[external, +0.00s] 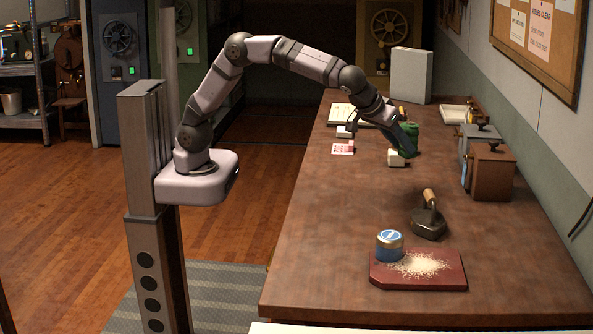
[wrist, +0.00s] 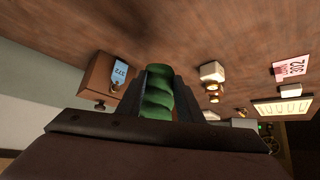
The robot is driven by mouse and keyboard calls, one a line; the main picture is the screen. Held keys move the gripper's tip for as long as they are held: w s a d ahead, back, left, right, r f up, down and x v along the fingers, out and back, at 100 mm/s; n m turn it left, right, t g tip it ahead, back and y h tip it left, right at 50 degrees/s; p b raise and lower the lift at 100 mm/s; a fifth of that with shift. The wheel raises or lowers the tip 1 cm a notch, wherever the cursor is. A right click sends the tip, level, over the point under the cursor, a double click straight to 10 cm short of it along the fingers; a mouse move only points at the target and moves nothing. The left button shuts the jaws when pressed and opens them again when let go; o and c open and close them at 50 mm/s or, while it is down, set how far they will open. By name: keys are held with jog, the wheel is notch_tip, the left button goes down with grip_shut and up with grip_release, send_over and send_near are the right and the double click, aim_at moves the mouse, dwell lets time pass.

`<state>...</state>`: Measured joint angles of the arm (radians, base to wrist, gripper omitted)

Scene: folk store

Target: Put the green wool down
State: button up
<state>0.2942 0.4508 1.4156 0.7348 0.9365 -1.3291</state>
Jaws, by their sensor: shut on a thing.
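The green wool (wrist: 157,92) is a twisted green skein, held between the two dark fingers of my gripper (wrist: 160,95) in the wrist view. In the external view my gripper (external: 404,132) is over the far half of the wooden table (external: 330,230), with the green wool (external: 412,138) at its fingers. The gripper is shut on the wool. The gripper and the wool's near side partly hide each other, and I cannot tell whether the wool touches the table.
A small white block (external: 396,159) is close to the wool. Brown (external: 492,172) and grey boxes stand along the right wall. A pink-and-white card (external: 343,149) lies left. An iron (external: 428,224) and a red board (external: 380,280) with a blue tin are nearer. The table's middle is clear.

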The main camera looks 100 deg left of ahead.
jog(key=shift+m+t, duration=0.3)
jog(key=shift+m, duration=0.2)
jog(key=shift+d+f+p, duration=0.15)
jog(key=shift+d+f, duration=0.05)
jog(key=shift+f, duration=1.3)
jog(key=shift+d+f+p, duration=0.1)
jog(key=shift+d+f, duration=0.15)
jog(key=shift+f, duration=1.25)
jog(key=shift+d+f+p, duration=0.15)
jog(key=shift+d+f, duration=0.05)
jog(key=shift+f, duration=1.3)
jog(key=shift+f, duration=0.15)
jog(key=o, duration=1.1)
jog(key=shift+r, duration=0.3)
jog(key=b+v, duration=0.2)
jog(key=v, duration=1)
jog(key=shift+f, duration=0.15)
